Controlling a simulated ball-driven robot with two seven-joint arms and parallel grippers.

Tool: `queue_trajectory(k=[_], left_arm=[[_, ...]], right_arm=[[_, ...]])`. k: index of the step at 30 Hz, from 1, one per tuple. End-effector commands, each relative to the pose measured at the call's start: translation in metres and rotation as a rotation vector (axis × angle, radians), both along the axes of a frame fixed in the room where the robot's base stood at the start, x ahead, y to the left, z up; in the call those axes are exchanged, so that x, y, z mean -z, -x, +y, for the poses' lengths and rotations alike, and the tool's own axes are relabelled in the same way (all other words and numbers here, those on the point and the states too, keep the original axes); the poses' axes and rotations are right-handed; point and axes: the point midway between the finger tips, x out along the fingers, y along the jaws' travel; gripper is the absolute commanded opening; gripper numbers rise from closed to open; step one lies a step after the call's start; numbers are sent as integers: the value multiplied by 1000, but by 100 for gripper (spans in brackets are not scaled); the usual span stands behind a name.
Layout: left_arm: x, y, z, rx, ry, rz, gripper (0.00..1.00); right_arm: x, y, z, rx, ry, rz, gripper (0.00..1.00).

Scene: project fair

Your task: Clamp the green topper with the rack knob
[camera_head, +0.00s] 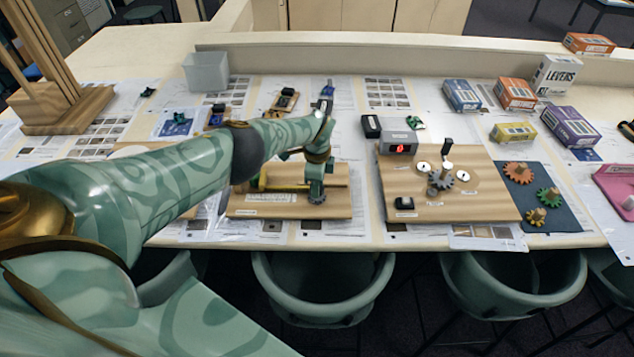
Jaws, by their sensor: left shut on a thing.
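My left arm reaches in from the left across the table, and its gripper (316,190) points down at the right part of a wooden board (250,207). The gripper is shut on the dark grey toothed rack knob (317,198), which shows just under the fingertips. A yellow bar (262,181) lies along the board to the left of the knob, partly behind my arm. I cannot make out the green topper for certain; my forearm and wrist hide part of the board. My right gripper is not in view.
To the right, another wooden board (490,207) carries gears and a red-lit display box (399,143). Orange and green gears lie on a dark blue mat (567,212). Several boxes, including a purple one (570,127), stand at the back right. Chairs (322,300) line the table's front edge.

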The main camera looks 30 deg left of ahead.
Motion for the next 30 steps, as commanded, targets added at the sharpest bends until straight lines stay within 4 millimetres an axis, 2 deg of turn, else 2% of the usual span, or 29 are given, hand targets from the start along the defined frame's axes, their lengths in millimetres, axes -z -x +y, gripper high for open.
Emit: queue_trajectory(k=[8, 9, 10, 11, 19, 22, 26, 30], left_arm=[[-1, -1, 1, 1, -1, -3, 14], [-1, -1, 1, 1, -1, -3, 48], [-1, -1, 1, 1, -1, -3, 57], [-1, -1, 1, 1, -1, -3, 59], [-1, 0, 0, 1, 0, -1, 59], [-10, 0, 1, 1, -1, -2, 59], [-36, -1, 1, 2, -1, -2, 59], [-77, -1, 1, 3, -1, -4, 59]], right_arm=[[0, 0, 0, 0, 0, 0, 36], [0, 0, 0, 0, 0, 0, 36], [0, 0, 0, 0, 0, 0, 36], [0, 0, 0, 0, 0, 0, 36], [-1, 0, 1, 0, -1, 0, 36], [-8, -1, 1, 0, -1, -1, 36], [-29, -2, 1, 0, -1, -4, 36], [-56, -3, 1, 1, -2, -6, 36]])
